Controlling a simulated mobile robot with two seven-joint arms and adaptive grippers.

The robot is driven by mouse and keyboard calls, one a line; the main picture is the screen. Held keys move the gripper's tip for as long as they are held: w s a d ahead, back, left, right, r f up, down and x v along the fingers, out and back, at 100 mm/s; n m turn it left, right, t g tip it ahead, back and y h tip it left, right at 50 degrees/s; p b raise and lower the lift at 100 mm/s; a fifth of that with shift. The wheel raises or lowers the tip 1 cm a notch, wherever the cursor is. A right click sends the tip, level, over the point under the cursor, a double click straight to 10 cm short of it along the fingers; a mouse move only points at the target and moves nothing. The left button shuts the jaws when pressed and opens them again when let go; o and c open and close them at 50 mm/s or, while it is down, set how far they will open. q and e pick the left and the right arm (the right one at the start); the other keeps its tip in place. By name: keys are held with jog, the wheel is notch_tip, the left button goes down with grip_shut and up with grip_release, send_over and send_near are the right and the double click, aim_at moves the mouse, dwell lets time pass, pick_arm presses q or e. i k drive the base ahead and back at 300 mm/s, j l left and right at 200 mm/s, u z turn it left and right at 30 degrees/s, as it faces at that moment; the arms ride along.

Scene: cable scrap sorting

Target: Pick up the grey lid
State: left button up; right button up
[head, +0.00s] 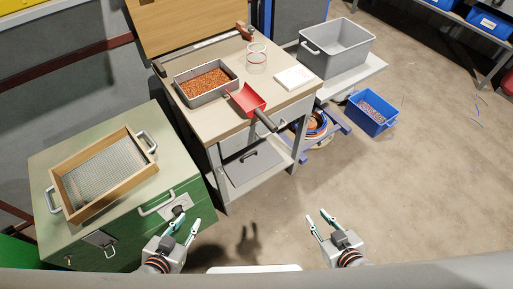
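A flat grey panel with a dark handle, which looks like the grey lid (252,169), lies on the lower shelf of the workbench. The tabletop above and the bench frame hide part of it. My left gripper (189,219) is open and empty, in front of the green chest, to the left of and nearer than the lid. My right gripper (317,216) is open and empty above the floor, to the right of and nearer than the lid. Neither gripper touches it.
The workbench (205,125) holds a tray of copper granules (205,80), a red scoop (247,99), a glass jar (257,63) and a white pad (295,78). A green chest (105,225) carries a wood-framed sieve (75,162). A grey crate (322,62) and blue bin (367,122) stand right.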

aim_at(243, 166)
jog(key=l+u, duration=0.15)
jog(key=u, duration=0.35)
jog(key=i+l+u, duration=0.1)
jog(key=u, duration=0.35)
jog(key=l+u, duration=0.3)
jog(key=l, duration=0.2)
jog(key=l+u, duration=0.25)
jog(key=l, duration=0.3)
jog(key=k+l+u, duration=0.1)
jog(key=l, duration=0.4)
jog(key=k+l+u, duration=0.1)
jog(key=l, duration=0.35)
